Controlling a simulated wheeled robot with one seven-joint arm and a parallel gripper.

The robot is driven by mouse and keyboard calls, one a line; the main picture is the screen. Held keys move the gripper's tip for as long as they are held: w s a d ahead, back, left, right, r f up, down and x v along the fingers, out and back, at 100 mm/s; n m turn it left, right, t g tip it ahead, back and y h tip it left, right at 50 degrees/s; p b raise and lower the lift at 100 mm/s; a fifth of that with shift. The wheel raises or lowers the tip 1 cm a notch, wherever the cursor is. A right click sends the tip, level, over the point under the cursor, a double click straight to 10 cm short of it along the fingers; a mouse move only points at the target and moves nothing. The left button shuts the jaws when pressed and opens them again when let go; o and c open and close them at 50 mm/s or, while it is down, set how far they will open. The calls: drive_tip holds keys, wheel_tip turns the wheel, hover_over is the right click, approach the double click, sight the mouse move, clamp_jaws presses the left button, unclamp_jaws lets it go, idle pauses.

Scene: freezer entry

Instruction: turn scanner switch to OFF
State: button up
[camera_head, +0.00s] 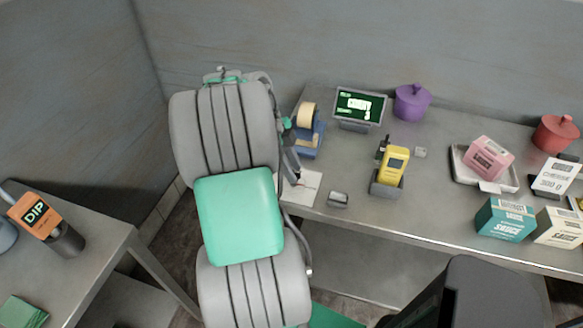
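A yellow handheld scanner (394,164) with a dark screen and a short black stub on top stands in a grey cradle (387,188) on the steel table. Its switch is too small to make out. A small light-grey block (420,152) lies just right of the scanner; I cannot tell what it is. My grey and green arm fills the middle of the view, left of the scanner. Slim dark parts at its right edge seem to belong to my gripper (293,165), apart from the scanner. The fingers are mostly hidden behind the arm.
On the table (440,220) are a tape dispenser (308,135), a lit monitor (359,106), a purple pot (411,102), a small grey box (338,199), a pink box (488,157) in a tray, a teal box (505,220) and a red pot (555,133). A side table stands left.

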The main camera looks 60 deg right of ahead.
clamp_jaws()
idle(0.4)
